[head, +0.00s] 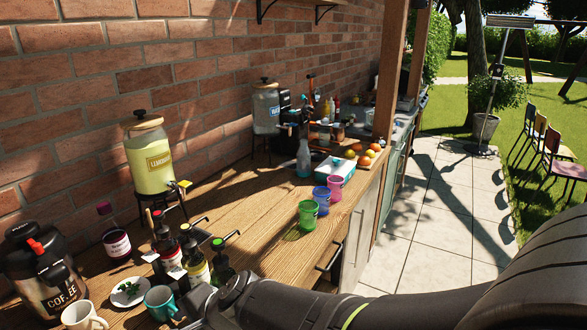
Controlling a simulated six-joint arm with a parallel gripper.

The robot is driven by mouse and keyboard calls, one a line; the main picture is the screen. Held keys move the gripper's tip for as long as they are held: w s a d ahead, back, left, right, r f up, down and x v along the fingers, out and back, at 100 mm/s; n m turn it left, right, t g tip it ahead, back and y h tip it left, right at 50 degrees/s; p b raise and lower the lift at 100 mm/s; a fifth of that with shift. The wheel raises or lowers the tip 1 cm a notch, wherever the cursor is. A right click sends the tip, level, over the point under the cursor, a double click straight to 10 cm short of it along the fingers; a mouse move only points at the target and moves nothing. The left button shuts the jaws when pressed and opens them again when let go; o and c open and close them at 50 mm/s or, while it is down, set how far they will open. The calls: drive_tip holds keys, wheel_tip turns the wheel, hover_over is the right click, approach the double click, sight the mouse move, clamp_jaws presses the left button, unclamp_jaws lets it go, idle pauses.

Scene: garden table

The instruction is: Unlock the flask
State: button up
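The coffee flask (52,288) stands upright at the near left of the table. It has a black top, a red piece on the top, a black spout part facing right and the word COFFEE on its clear, dark-filled body. My arm comes in from the right along the bottom edge. My gripper (196,302) is to the right of the flask and apart from it, close to the teal mug and the pump bottles. Its fingers are small and dark here, so I cannot tell whether they are open or shut.
A white mug (84,316), a plate with green leaves (129,291) and a teal mug (160,303) stand between flask and gripper. Several pump bottles (196,265) stand behind. A lemonade dispenser (150,165) is farther back. Bare wood (262,262) lies right of the bottles.

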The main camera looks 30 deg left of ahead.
sight(40, 248)
drive_tip(key=shift+w+a+n+t, duration=0.1)
drive_tip(key=shift+w+n+t, duration=0.05)
drive_tip(key=shift+n+t, duration=0.15)
drive_tip(key=w+a+r+n+t+y, duration=0.2)
drive_tip(key=a+r+n+t+y, duration=0.25)
drive_tip(key=a+r+n, duration=0.55)
drive_tip(key=s+a+r+n+g+y, duration=0.2)
drive_tip(key=s+a+n+g+y, duration=0.25)
drive_tip(key=s+n+g, duration=0.45)
drive_tip(key=s+a, duration=0.1)
drive_tip(key=a, duration=0.4)
drive_tip(key=s+a+t, duration=0.1)
drive_tip(key=a, duration=0.4)
drive_tip(key=s+a+t, duration=0.1)
drive_tip(key=s+a, duration=0.1)
drive_tip(key=a, duration=0.4)
drive_tip(key=shift+a+r+n, duration=0.1)
drive_tip(key=shift+n, duration=0.2)
clamp_jaws()
